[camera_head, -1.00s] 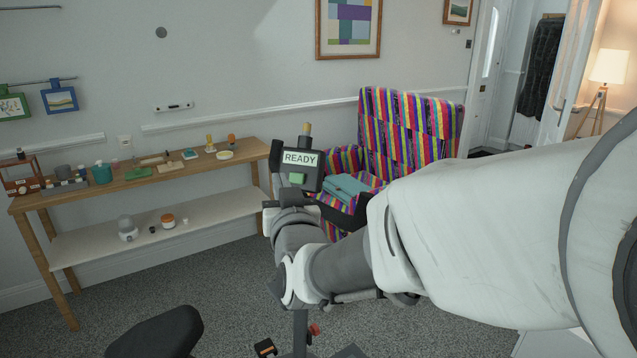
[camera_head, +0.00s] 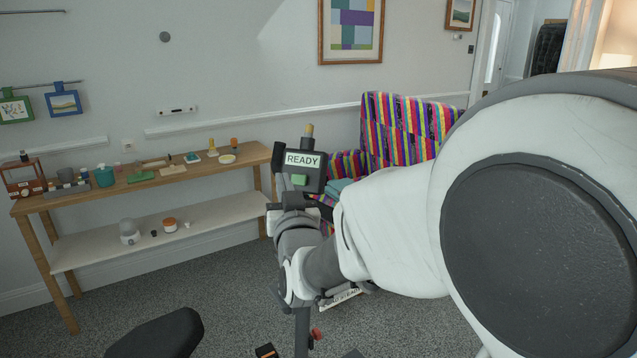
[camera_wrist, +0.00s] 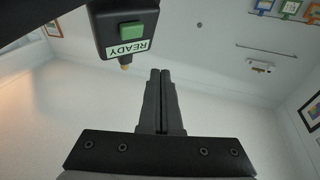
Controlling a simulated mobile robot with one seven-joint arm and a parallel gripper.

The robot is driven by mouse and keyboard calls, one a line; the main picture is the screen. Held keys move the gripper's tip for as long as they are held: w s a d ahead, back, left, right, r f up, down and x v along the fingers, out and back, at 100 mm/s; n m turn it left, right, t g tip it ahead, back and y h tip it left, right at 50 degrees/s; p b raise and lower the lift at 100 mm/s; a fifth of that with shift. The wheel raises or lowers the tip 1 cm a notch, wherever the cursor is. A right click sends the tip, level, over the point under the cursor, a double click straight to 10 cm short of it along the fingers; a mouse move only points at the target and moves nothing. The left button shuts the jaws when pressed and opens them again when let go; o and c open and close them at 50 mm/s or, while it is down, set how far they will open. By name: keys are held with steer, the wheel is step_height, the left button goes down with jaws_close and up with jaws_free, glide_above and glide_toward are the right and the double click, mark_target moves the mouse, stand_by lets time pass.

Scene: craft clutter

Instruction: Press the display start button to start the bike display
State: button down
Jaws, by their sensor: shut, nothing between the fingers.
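The bike display (camera_head: 317,173) is a dark box with a white READY screen and a green start button (camera_head: 299,180) below it. In the wrist view the box (camera_wrist: 107,44) appears upside down at the upper left, with the green button (camera_wrist: 132,31) facing the camera. My gripper (camera_wrist: 160,72) is shut and empty, its fingers together, to the right of and below the button in that view. In the head view my gripper (camera_head: 278,158) points up just left of the display. I cannot tell whether it touches the box.
A dark bike saddle (camera_head: 160,335) is at the lower left. A wooden bench (camera_head: 110,190) with craft items and a white lower shelf stands against the wall. A striped armchair (camera_head: 405,125) is behind my arm. Grey carpet (camera_head: 225,285) lies open between.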

mark_target(295, 185)
steer(key=shift+w+d+f+b, duration=0.2)
steer(key=shift+w+f+b, duration=0.2)
steer(key=shift+w, duration=0.35)
steer(key=shift+w+d+f+b, duration=0.2)
steer(key=shift+w+f+b, duration=0.15)
steer(key=shift+w, duration=0.4)
steer(key=shift+w+d+f+b, duration=0.2)
steer(key=shift+w+f+b, duration=0.15)
steer(key=shift+w, duration=0.4)
steer(key=shift+w+f+b, duration=0.1)
steer(key=shift+f+b, duration=0.05)
steer(key=shift+b, duration=0.2)
steer(key=shift+w+d+b, duration=0.1)
steer(key=shift+w+b, duration=0.15)
steer(key=shift+b, duration=0.1)
